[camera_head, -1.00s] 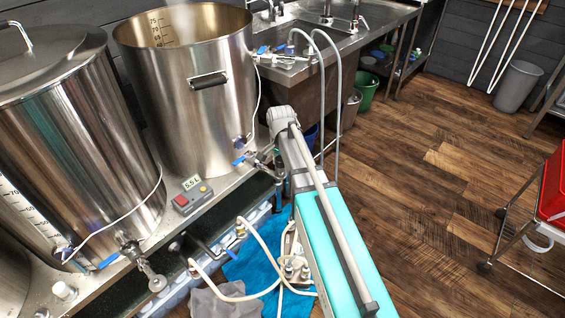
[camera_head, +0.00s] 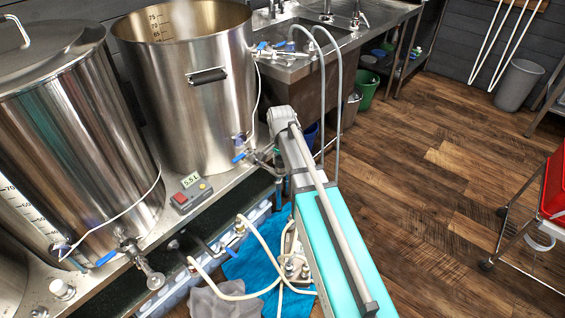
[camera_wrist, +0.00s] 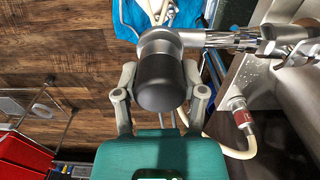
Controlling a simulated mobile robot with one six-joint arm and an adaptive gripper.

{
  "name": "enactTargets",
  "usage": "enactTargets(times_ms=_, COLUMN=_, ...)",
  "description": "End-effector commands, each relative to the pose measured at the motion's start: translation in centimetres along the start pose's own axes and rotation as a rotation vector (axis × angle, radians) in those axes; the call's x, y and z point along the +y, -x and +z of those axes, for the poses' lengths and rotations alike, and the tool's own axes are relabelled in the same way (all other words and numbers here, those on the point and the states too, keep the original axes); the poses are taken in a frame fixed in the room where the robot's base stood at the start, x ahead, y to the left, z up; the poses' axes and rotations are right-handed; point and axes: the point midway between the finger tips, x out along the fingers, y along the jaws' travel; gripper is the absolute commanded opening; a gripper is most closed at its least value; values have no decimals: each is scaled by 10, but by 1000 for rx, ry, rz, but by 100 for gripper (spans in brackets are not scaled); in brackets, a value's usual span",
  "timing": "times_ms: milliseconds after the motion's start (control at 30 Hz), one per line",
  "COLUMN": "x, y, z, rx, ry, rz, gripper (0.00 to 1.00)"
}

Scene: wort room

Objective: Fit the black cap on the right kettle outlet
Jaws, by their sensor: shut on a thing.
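The black cap (camera_wrist: 161,90) is in the middle of the wrist view, between the two fingers of my gripper (camera_wrist: 160,76), which is shut on it. Right behind the cap is a grey metal elbow (camera_wrist: 155,42), joined to a pipe that runs right to a valve. The cap lines up with the elbow's mouth; I cannot tell whether it is seated. In the head view the right kettle (camera_head: 190,110) stands open, with its outlet (camera_head: 262,156) low at its right side, partly behind my arm. My gripper and the cap are hidden there.
A lidded kettle (camera_head: 75,150) stands at the left, with its own valve. A red-buttoned control box (camera_head: 190,195) sits on the bench front. Pale hoses (camera_head: 262,240) and a blue cloth (camera_head: 255,268) lie below. A sink (camera_head: 300,35) is behind.

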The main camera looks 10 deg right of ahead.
Motion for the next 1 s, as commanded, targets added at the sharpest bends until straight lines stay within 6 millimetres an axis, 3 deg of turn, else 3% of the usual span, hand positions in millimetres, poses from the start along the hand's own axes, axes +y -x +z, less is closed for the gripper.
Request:
enactTargets(times_ms=433, x=0, y=-7, z=0, rx=0, ry=0, rz=0, gripper=4)
enactTargets(times_ms=467, x=0, y=-7, z=0, rx=0, ry=0, rz=0, gripper=56)
enactTargets(times_ms=667, x=0, y=-6, z=0, rx=0, ry=0, rz=0, gripper=93)
enactTargets(times_ms=1000, x=0, y=-6, z=0, rx=0, ry=0, rz=0, gripper=94)
